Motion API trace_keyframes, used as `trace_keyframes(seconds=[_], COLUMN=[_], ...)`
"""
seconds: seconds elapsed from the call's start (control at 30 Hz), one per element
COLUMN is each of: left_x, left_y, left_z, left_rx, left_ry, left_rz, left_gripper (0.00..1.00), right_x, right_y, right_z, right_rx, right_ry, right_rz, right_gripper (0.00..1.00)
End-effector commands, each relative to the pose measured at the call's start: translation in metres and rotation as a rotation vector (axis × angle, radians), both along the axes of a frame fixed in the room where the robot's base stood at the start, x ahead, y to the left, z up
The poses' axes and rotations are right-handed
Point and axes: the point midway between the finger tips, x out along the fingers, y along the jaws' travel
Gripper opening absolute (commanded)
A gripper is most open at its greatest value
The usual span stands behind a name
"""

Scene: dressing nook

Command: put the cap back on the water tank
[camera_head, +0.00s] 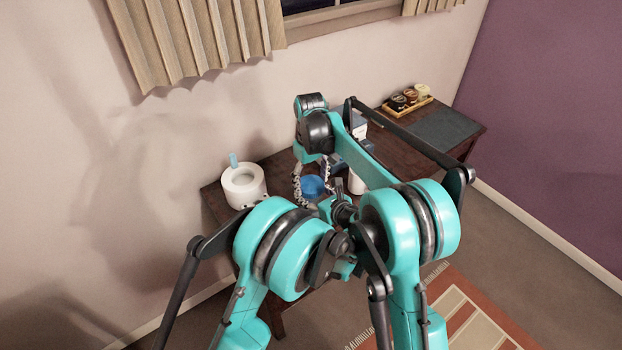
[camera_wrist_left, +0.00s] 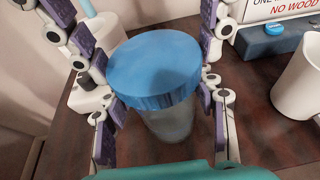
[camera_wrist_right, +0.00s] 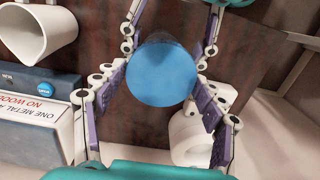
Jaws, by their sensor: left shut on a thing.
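The water tank (camera_wrist_left: 170,125) is a clear cylinder standing upright in the left wrist view. The blue cap (camera_wrist_left: 155,65) sits over its top, wider than the body; whether it is seated or turned tight cannot be told. The cap also shows in the head view (camera_head: 313,187) and face-on in the right wrist view (camera_wrist_right: 161,74). My left gripper (camera_wrist_left: 165,128) is shut on the tank, below the cap. My right gripper (camera_wrist_right: 160,88) comes from the opposite side, its fingers either side of the cap; contact is unclear.
A white round appliance (camera_head: 244,186) stands at the table's left. A tray of jars (camera_head: 407,100) and a dark mat (camera_head: 445,130) are on the table's (camera_head: 213,203) right part.

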Motion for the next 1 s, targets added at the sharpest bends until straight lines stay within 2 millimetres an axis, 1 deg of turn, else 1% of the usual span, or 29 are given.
trace_keyframes(seconds=[0.1,0.2,0.33,0.37,0.4,0.43,0.47,0.8,0.93,1.0], left_x=[0.0,0.001,0.001,0.001,0.001,0.001,0.001,0.0,0.0,0.0], left_y=[-0.001,-0.001,-0.001,-0.001,-0.001,-0.001,-0.001,0.0,0.0,0.0], left_z=[0.0,0.0,0.0,0.0,0.0,0.0,0.0,0.0,0.0,0.0], left_rx=[-0.001,-0.001,-0.001,-0.001,-0.001,-0.001,-0.001,0.0,0.0,0.0], left_ry=[-0.002,-0.002,-0.002,-0.002,-0.002,-0.002,-0.002,-0.001,-0.001,-0.001], left_rz=[-0.001,-0.001,-0.002,-0.002,-0.002,-0.002,-0.002,-0.001,-0.001,-0.001], left_gripper=[0.0,0.0,0.0,0.0,0.0,0.0,0.0,0.0,0.0,0.0], right_x=[-0.001,-0.001,-0.001,-0.001,-0.001,-0.001,-0.001,-0.001,0.0,0.0], right_y=[0.001,0.001,0.001,0.001,0.002,0.002,0.002,0.001,0.001,0.001], right_z=[0.0,-0.001,-0.001,-0.001,-0.001,-0.001,0.0,0.001,0.013,0.025], right_rx=[0.001,-0.002,-0.001,-0.001,-0.001,-0.001,-0.002,-0.002,-0.002,-0.003], right_ry=[0.002,0.001,0.002,0.002,0.002,0.002,0.001,0.0,0.0,0.001], right_rz=[-0.032,-0.151,-0.139,-0.139,-0.139,-0.139,-0.139,-0.139,-0.139,-0.139], right_gripper=[0.35,0.35,0.35,0.72,0.83,0.91,0.94,0.94,0.94,0.94])
